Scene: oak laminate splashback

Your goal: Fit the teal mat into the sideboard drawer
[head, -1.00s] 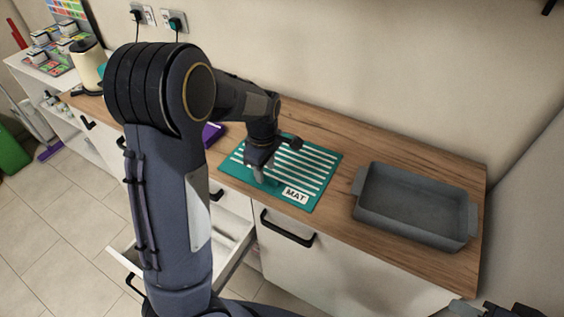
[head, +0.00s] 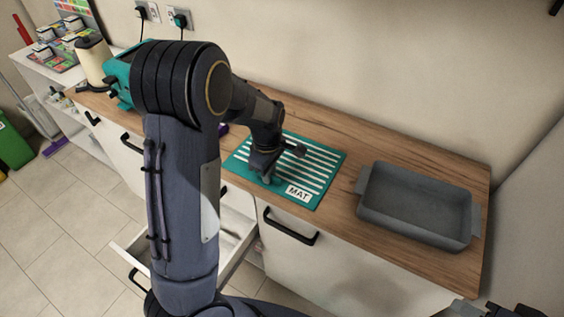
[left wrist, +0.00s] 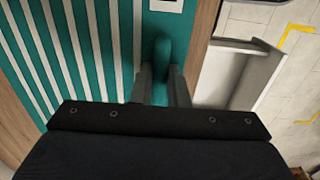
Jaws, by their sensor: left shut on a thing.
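The teal mat (head: 325,165) with white stripes and a "MAT" label lies flat on the wooden worktop, its front side near the worktop's front edge. My left gripper (head: 268,178) points down at the mat's front left part. In the left wrist view its fingers (left wrist: 163,85) are shut on a raised teal grip of the mat (left wrist: 118,45). The white sideboard drawer (head: 238,236) stands open below the worktop, partly hidden by my left arm. Its pale edge and inside also show in the left wrist view (left wrist: 235,75).
A grey baking dish (head: 415,205) stands on the worktop right of the mat, with a narrow gap between. A black handle (head: 290,229) juts from the cabinet front.

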